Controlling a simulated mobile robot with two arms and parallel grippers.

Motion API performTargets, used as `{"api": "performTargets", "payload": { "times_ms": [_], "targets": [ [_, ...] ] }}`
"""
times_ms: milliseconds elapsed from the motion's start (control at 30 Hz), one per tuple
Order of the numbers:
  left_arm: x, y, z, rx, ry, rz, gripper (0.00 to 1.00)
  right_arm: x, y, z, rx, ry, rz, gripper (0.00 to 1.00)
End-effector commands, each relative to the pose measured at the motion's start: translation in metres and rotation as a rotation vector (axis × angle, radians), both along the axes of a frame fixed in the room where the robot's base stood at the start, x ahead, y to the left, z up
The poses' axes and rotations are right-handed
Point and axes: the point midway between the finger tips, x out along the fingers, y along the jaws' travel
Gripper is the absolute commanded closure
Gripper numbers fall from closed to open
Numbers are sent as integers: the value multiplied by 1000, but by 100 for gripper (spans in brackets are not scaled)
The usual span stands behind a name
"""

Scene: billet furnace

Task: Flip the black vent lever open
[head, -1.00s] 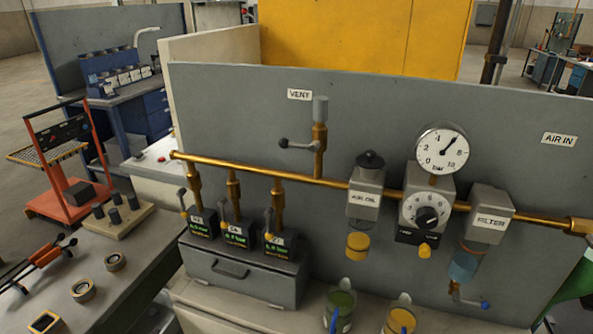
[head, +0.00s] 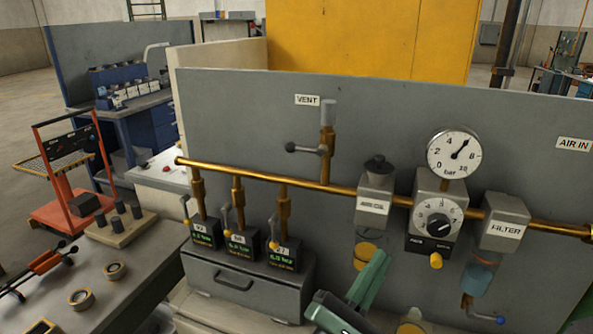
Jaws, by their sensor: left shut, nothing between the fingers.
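The vent lever (head: 306,149) is a grey arm with a dark ball knob at its left end. It sticks out to the left, roughly level, from the upright brass vent pipe (head: 327,168) below the VENT label (head: 307,100). My left gripper (head: 369,280) is green and comes up at the bottom centre, well below and to the right of the lever, apart from it. It is shut and empty. My right gripper is out of view.
A brass pipe (head: 230,171) runs across the grey panel. Right of the vent are the air-oil unit (head: 374,203), the regulator (head: 437,220) under a round gauge (head: 454,154), and the filter (head: 505,222). Three small valve units stand on a grey drawer box (head: 240,287) at lower left.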

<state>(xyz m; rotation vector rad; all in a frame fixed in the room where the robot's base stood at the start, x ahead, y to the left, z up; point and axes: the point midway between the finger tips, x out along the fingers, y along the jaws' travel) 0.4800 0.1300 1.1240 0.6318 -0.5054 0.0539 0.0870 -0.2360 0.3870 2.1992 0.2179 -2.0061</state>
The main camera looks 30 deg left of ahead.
Motion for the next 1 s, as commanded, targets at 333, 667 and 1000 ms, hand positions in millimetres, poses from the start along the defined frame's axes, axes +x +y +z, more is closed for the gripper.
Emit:
{"api": "performTargets", "payload": {
  "times_ms": [333, 667, 1000],
  "targets": [
    [-11, 97, 24, -955, -290, -6, 100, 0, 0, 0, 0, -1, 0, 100],
    [-16, 115, 17, -1125, -361, -5, 100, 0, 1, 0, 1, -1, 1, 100],
    [-10, 120, 26, -1119, -362, -5, 100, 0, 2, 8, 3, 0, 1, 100]
  ]
}}
